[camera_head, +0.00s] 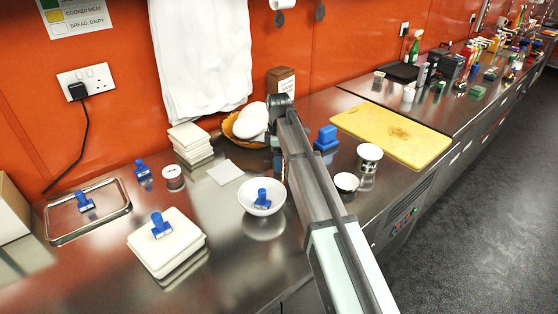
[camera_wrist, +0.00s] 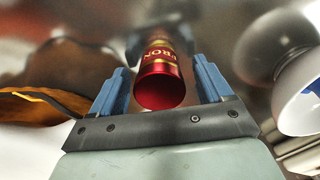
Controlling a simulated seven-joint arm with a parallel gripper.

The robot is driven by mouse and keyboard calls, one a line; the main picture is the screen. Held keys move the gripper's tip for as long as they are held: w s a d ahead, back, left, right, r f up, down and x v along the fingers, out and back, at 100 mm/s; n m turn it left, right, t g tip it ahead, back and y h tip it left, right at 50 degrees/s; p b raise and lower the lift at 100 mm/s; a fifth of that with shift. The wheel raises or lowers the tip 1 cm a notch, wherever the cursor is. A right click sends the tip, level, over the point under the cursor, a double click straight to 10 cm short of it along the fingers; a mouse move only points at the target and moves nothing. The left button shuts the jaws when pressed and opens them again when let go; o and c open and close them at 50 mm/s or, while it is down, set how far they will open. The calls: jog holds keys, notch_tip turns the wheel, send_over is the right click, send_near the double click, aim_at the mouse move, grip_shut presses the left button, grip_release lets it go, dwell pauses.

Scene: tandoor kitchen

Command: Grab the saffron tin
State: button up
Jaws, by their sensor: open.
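The saffron tin (camera_wrist: 162,70) is a shiny red cylinder with gold lettering, seen in the wrist view. It shows between the two blue fingers of my gripper (camera_wrist: 160,66), with a finger on either side. The fingers are apart, and a gap shows on each side of the tin. I cannot tell exactly how deep the tin sits between them. In the head view my arm comes in from the lower right and hides the gripper, and I cannot make out the tin there.
A white bowl (camera_head: 249,205) with a blue object in it stands left of my arm. A wicker basket (camera_head: 230,126) with white contents and stacked white tiles (camera_head: 190,138) are behind. White tubs (camera_head: 369,152) and a yellow board (camera_head: 400,135) are to the right. The front counter has gaps.

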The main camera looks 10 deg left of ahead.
jog(key=shift+c, duration=0.4)
jog(key=c, duration=1)
jog(key=shift+r, duration=0.1)
jog(key=shift+c, duration=0.2)
